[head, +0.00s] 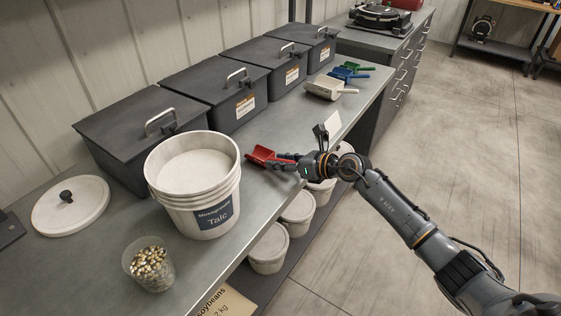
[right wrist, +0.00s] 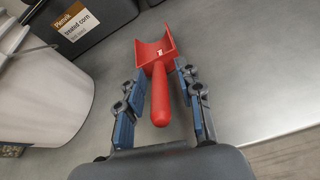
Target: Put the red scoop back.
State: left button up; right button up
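The red scoop (head: 261,154) lies on the grey bench, just right of the white talc bucket (head: 194,180). My right gripper (head: 283,162) reaches in from the right, low at the scoop's handle end. In the right wrist view the red scoop (right wrist: 160,90) points its handle toward my palm. The fingers of my right gripper (right wrist: 163,78) stand on both sides of the handle, with a gap on each side, so it is open around it. White, blue and green scoops (head: 325,87) lie farther along the bench. My left gripper is not in view.
Several dark lidded bins (head: 140,125) line the wall behind. A round white lid (head: 70,205) and a clear cup of beans (head: 149,264) are on the near left of the bench. A small white card (head: 333,124) stands at the bench edge. White tubs (head: 268,250) sit below.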

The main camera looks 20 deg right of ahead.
jog(key=b+v, duration=0.1)
jog(key=v, duration=1)
jog(key=d+f+m+t+h, duration=0.1)
jog(key=d+f+m, duration=0.1)
jog(key=f+m, duration=0.6)
jog(key=d+f+m+t+h, duration=0.1)
jog(key=d+f+m+t, duration=0.15)
jog(key=f+m, duration=0.55)
jog(key=s+d+f+m+g+h, duration=0.25)
jog(key=s+f+m, duration=0.35)
jog(key=f, duration=0.6)
jog(key=s+d+f+m+g+h, duration=0.1)
jog(key=s+f+m+h, duration=0.35)
jog(key=f, duration=0.65)
jog(key=s+a+f+m+g, duration=0.2)
jog(key=s+f+m+g, duration=0.15)
jog(key=s+f, duration=0.6)
jog(key=s+a+f+m+g, duration=0.2)
jog(key=s+f+m, duration=0.3)
jog(key=s, duration=0.7)
jog(key=s+a+f+m+g, duration=0.2)
jog(key=s+a+f, duration=0.1)
jog(key=s, duration=0.6)
jog(key=s+a+f+m+g, duration=0.2)
jog(key=s+a+f, duration=0.1)
jog(key=s, duration=0.6)
jog(key=shift+a, duration=0.55)
jog(key=shift+s+r, duration=0.1)
jog(key=shift+s, duration=0.05)
jog(key=shift+r, duration=0.1)
